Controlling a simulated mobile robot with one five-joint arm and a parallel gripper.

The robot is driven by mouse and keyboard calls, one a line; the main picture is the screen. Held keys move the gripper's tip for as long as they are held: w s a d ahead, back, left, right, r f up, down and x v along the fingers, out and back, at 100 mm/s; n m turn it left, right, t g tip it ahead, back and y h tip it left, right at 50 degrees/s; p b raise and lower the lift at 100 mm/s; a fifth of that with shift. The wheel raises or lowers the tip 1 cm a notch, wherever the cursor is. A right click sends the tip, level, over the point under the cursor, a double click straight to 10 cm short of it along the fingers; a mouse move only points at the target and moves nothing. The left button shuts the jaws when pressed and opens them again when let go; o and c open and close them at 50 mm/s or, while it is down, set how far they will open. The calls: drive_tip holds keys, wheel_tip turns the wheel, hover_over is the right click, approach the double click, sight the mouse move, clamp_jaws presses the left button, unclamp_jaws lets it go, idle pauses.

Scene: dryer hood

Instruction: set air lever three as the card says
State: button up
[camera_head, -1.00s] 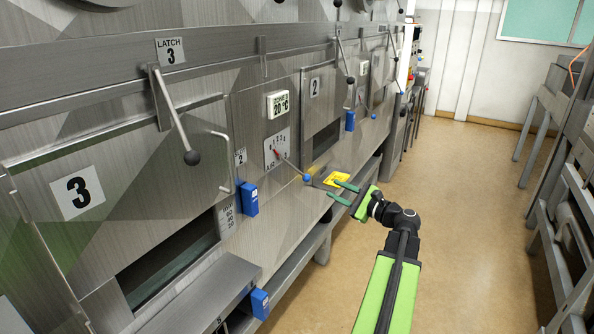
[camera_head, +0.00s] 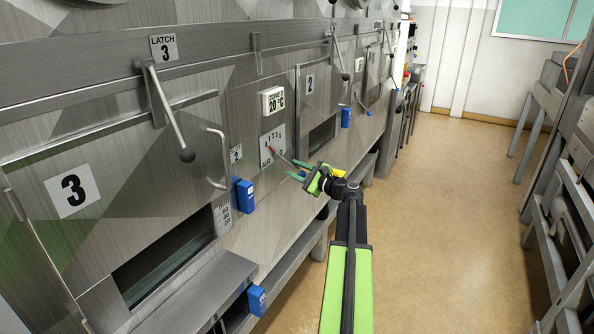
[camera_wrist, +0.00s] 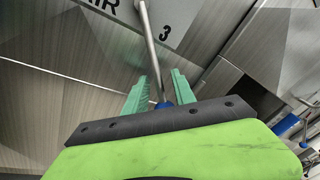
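The air lever three dial plate (camera_head: 272,146) is on the panel, marked AIR with a number scale and a 3. Its red pointer is near the left part of the scale. The lever rod (camera_wrist: 149,40) runs from the plate down to a blue knob (camera_wrist: 164,105). My gripper (camera_head: 297,170) is at the lever's outer end; in the wrist view its green fingers (camera_wrist: 160,78) stand apart, one each side of the rod, with gaps visible.
A zone 3 display (camera_head: 272,101) above the dial reads 20 °C. A latch 3 lever (camera_head: 170,110) with a black ball hangs at the left. A blue box (camera_head: 244,196) and a steel ledge (camera_head: 190,295) stick out below. The floor (camera_head: 435,240) to the right is clear.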

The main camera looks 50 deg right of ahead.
drive_tip(key=shift+c, duration=0.3)
clamp_jaws()
idle(1.2)
